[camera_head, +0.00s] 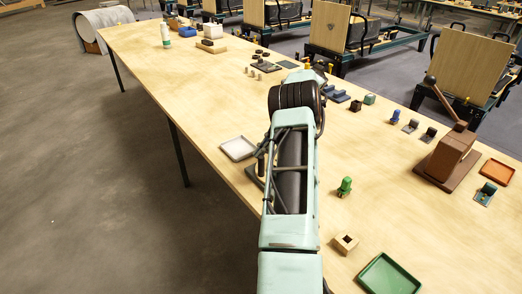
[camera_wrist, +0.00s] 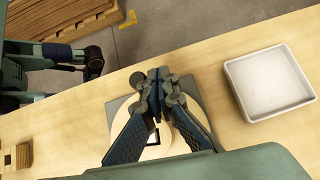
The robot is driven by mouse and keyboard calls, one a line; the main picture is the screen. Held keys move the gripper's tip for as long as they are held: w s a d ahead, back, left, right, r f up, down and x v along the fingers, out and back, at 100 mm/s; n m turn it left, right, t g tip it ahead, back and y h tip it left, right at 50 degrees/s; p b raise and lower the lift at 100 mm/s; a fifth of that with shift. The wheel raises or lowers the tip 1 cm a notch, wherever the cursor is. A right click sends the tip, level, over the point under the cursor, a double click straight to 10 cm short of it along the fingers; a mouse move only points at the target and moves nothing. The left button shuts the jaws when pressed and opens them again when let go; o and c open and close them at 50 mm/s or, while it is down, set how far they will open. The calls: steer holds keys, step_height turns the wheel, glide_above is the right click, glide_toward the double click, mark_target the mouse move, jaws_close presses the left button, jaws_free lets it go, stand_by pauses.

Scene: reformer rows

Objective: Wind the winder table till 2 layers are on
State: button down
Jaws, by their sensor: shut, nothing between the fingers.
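In the wrist view a cream round disc (camera_wrist: 178,143) on a dark grey square base (camera_wrist: 119,104) looks like the winder table. My gripper (camera_wrist: 160,84) is over it, shut and empty, its fingers hiding the middle of the disc. A small dark round knob (camera_wrist: 111,80) shows just left of the fingertips. I cannot tell whether the fingers touch anything. No wound layers can be made out. In the head view my arm hides the disc and my gripper; only a dark edge of the base (camera_head: 250,174) shows beside the arm.
A pale square tray (camera_wrist: 270,84) lies right of the base; the head view shows it too (camera_head: 238,148). A green figure (camera_head: 345,186), a wooden block with a hole (camera_head: 345,243), a green tray (camera_head: 389,275) and a brown lever device (camera_head: 447,158) stand right of my arm.

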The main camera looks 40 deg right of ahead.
steer(key=shift+s+a+n+g+p, duration=0.2)
steer(key=shift+s+n+g+p, duration=0.1)
steer(key=shift+n+g+p, duration=0.3)
steer(key=shift+s+a+n+g+p, duration=0.2)
steer(key=shift+s+n+g+p, duration=0.15)
steer(key=shift+n, duration=0.35)
stand_by(0.7)
steer(key=shift+s+a+n+g+p, duration=0.1)
steer(key=shift+s+n+g+p, duration=0.2)
steer(key=shift+n+g+p, duration=0.5)
steer(key=shift+s+a+n+g+h+p, duration=0.1)
steer(key=shift+s+n+g+h+p, duration=0.45)
steer(key=shift+p, duration=1.75)
steer(key=shift+s+a+n+g+h+p, duration=0.1)
steer(key=shift+s+n+g+p, duration=0.4)
steer(key=shift+n+p, duration=1.25)
steer(key=shift+s+g+h+p, duration=0.35)
steer(key=shift+g+p, duration=0.25)
steer(key=shift+p, duration=1.25)
